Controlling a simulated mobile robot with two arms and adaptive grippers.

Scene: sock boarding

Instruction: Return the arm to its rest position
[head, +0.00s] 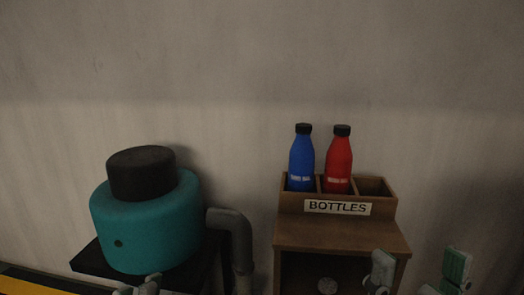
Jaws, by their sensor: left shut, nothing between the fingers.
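My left gripper (138,287) shows at the bottom edge, left of centre, in front of the teal machine's stand. Only its grey fingertips are in the picture, close together and shut with nothing between them. My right gripper (418,273) shows at the bottom right, in front of and beside the wooden cabinet. Its two fingertips stand well apart, with nothing seen between them. Most of both grippers and both arms lie below the picture.
A teal machine (147,226) with a black cap (142,174) sits on a black stand (90,262), with a grey pipe (240,240) beside it. A wooden bottle rack (290,204) holds a blue bottle (301,160) and a red bottle (338,162); its right compartment looks empty.

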